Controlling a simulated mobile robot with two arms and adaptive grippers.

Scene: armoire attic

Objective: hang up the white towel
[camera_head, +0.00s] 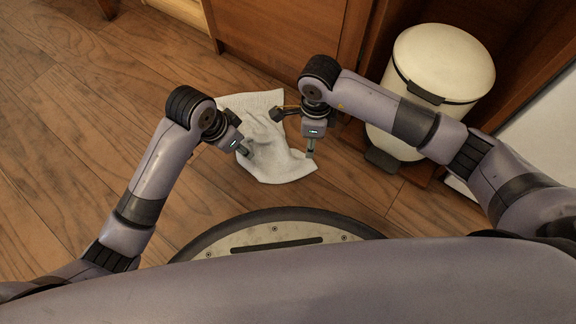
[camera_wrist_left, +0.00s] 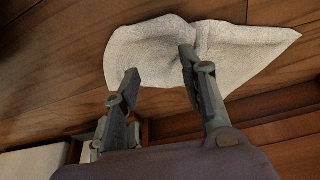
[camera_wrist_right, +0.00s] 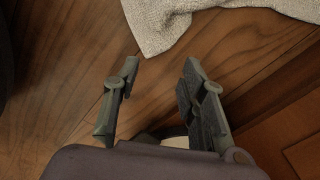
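The white towel (camera_head: 262,128) lies crumpled and partly spread on the wooden floor in front of my base. My left gripper (camera_head: 243,151) is over its left part. In the left wrist view, the left gripper (camera_wrist_left: 158,63) is open, its fingers in front of the towel (camera_wrist_left: 150,45); I cannot tell if they touch it. My right gripper (camera_head: 310,154) is at the towel's right edge. In the right wrist view, the right gripper (camera_wrist_right: 161,66) is open and empty over bare floor, with the towel (camera_wrist_right: 152,22) just beyond its fingertips. No hanging place is clearly visible.
A cream pedal bin (camera_head: 440,65) stands to the right, close to my right arm, its dark pedal (camera_head: 382,160) near the floor. A wooden cabinet (camera_head: 285,35) stands behind the towel. The wooden floor (camera_head: 70,140) on the left is free.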

